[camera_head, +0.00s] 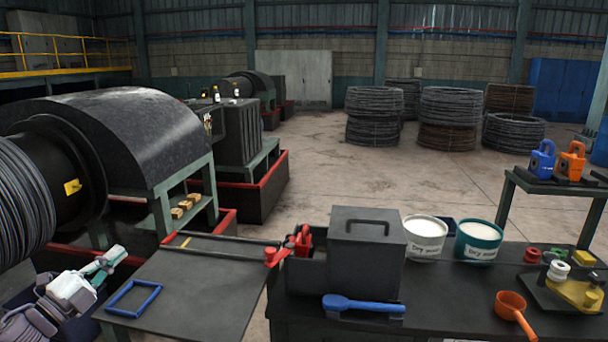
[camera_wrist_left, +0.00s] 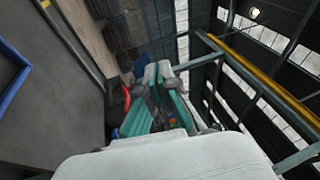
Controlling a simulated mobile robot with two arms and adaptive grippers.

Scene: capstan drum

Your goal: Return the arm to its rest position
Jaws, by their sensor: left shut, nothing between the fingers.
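My left arm comes in at the lower left of the head view. Its gripper (camera_head: 114,256) is shut and empty, with teal and grey fingers. It is beside the capstan drum (camera_head: 70,190), left of the dark table (camera_head: 190,290) and beyond the blue frame (camera_head: 134,298) that lies on that table. In the left wrist view the gripper (camera_wrist_left: 150,105) shows past my white wrist housing. Its fingers are close together with nothing between them. My right gripper is not in view.
A workbench (camera_head: 450,310) holds a dark lidded box (camera_head: 365,255), a blue scoop (camera_head: 360,304), two tubs (camera_head: 424,237) and an orange scoop (camera_head: 514,312). A dark curved machine housing (camera_head: 130,130) stands behind my left gripper.

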